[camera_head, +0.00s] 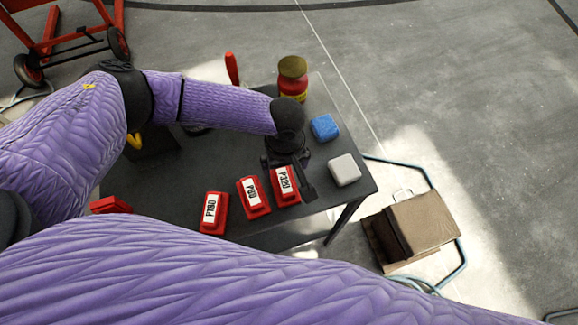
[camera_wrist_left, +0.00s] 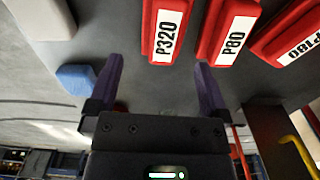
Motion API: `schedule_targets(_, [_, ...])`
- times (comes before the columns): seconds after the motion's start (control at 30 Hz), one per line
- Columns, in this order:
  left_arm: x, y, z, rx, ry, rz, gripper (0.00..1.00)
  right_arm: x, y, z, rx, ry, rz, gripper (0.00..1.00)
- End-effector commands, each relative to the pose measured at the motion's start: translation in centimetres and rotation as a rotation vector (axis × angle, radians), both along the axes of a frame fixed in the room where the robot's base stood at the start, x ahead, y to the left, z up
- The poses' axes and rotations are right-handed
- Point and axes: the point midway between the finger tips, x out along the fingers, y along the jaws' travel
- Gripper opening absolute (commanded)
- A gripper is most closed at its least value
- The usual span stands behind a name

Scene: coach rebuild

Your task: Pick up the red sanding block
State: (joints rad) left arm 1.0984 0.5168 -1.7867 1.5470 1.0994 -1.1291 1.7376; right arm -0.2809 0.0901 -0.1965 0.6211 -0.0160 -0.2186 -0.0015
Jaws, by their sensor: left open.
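Three red blocks with white labels lie in a row on the dark table (camera_head: 225,165): P180 (camera_head: 212,213), P80 (camera_head: 253,197) and P320 (camera_head: 286,187). My left gripper (camera_head: 288,178) is open and empty, just above the table by the P320 block. In the left wrist view the P320 block (camera_wrist_left: 165,32) lies ahead of and between the open fingers (camera_wrist_left: 160,72), apart from them. The P80 block (camera_wrist_left: 228,35) is right of it, and the P180 block (camera_wrist_left: 292,38) is at the right edge. My right gripper is out of view.
A blue block (camera_head: 325,127) and a pale grey block (camera_head: 344,170) lie to the right. A jar (camera_head: 292,78) and a red handle (camera_head: 231,68) are at the back. Another red item (camera_head: 111,205) sits at left. A cardboard box (camera_head: 424,222) stands beyond the table's right edge.

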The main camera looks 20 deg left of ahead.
Motion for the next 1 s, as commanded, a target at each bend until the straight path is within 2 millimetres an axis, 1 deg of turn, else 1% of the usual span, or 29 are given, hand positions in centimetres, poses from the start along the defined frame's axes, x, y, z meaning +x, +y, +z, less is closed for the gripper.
schedule_targets(0.03, [0.0, 0.0, -1.4, 0.0, 0.002, -0.001, 1.0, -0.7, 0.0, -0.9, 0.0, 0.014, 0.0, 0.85])
schedule_targets(0.13, [0.0, -0.1, -2.7, -0.001, 0.002, -0.003, 1.0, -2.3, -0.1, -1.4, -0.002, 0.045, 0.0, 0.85])
schedule_targets(0.2, [0.0, 0.1, -4.2, 0.0, 0.001, -0.004, 1.0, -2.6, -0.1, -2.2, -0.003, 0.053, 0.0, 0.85])
schedule_targets(0.33, [-0.2, 0.2, -6.8, -0.001, 0.002, -0.005, 1.0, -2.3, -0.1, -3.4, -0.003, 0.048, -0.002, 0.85])
schedule_targets(0.43, [-0.2, 0.2, -7.6, -0.002, 0.001, -0.005, 1.0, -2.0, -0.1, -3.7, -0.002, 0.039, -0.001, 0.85])
schedule_targets(0.63, [-0.2, 0.2, -7.5, -0.004, 0.0, -0.005, 1.0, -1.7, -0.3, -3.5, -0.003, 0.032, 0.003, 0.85])
schedule_targets(0.67, [-0.2, 0.2, -7.5, -0.004, 0.0, -0.006, 0.96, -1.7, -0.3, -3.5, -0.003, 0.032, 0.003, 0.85])
schedule_targets(0.7, [-0.2, 0.2, -7.5, -0.004, 0.0, -0.006, 0.87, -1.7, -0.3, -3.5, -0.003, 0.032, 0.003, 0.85])
schedule_targets(0.77, [-0.2, 0.2, -7.5, -0.004, 0.0, -0.006, 0.75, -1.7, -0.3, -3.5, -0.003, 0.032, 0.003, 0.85])
schedule_targets(0.8, [-0.2, 0.2, -7.5, -0.004, 0.0, -0.006, 0.66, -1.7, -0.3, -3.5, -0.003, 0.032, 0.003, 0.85])
schedule_targets(0.97, [-0.2, 0.2, -7.5, -0.004, 0.0, -0.006, 0.32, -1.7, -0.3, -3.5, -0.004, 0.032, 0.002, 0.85])
schedule_targets(1.0, [-0.2, 0.2, -7.5, -0.004, 0.0, -0.006, 0.24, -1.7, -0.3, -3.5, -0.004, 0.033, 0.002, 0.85])
